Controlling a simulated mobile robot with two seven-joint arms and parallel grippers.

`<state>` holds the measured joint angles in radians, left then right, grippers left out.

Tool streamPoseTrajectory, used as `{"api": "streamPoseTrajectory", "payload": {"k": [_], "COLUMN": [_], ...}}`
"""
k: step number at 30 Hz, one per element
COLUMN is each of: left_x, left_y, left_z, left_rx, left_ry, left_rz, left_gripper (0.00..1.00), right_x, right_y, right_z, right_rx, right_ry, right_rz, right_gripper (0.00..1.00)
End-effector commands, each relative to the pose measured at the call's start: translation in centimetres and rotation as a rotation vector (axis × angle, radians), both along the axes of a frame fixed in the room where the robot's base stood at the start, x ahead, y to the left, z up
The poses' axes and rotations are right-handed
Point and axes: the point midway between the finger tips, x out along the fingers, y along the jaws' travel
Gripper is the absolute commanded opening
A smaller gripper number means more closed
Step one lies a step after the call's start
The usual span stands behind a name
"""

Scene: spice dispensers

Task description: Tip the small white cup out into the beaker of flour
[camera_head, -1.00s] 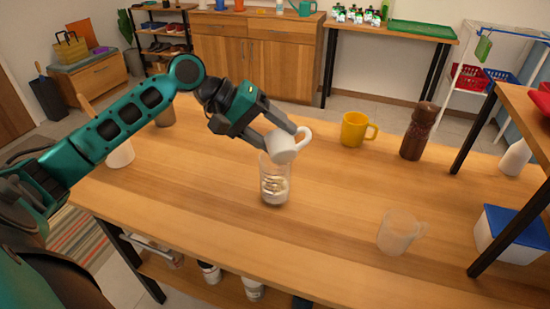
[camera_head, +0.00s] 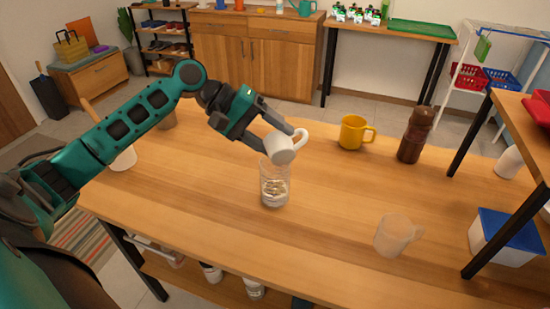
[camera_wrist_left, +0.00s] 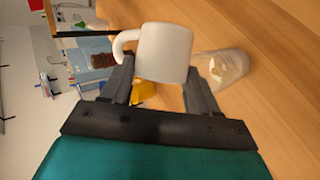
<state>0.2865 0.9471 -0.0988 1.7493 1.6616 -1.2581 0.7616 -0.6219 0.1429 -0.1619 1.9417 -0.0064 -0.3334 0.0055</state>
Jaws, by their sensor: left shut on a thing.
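The small white cup (camera_head: 280,149) is held in my left gripper (camera_head: 279,138), tilted, just above the rim of the clear beaker (camera_head: 274,184). The beaker stands upright on the wooden table, with pale flour low inside it. In the left wrist view the cup (camera_wrist_left: 165,52) sits between the two fingers of the gripper (camera_wrist_left: 158,85), its handle to the left. The beaker (camera_wrist_left: 225,66) shows to the right of the cup there, with whitish contents. The cup's inside is hidden in both views. My right gripper does not show.
A yellow mug (camera_head: 352,132) and a brown pepper mill (camera_head: 414,135) stand behind and to the right. A translucent cup (camera_head: 393,236) stands at the front right. A blue-lidded box (camera_head: 504,236) is by the right-hand shelf. The table (camera_head: 325,195) right of the beaker is clear.

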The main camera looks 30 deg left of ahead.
Motion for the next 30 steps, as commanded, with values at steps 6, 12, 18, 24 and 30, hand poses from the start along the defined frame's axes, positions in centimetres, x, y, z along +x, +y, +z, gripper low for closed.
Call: {"api": "streamPoseTrajectory", "payload": {"k": [6,12,18,24,30], "left_x": [0.2,0.4,0.4,0.5,0.6], "left_y": [0.2,0.3,0.4,0.5,0.6], "left_z": [0.2,0.2,0.2,0.2,0.2], "left_rx": [-0.025,-0.045,-0.065,-0.086,-0.106], "left_ry": [0.018,0.036,0.054,0.072,0.089], "left_rz": [0.000,0.000,-0.001,0.000,0.001], "left_gripper": [0.23,0.23,0.23,0.23,0.23], "right_x": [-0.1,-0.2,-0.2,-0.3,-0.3], "right_y": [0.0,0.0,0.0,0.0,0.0], "right_z": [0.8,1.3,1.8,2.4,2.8], "right_rx": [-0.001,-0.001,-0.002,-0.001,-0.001], "right_ry": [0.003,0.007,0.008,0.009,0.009], "right_rz": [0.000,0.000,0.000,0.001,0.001], "right_gripper": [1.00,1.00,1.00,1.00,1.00]}}
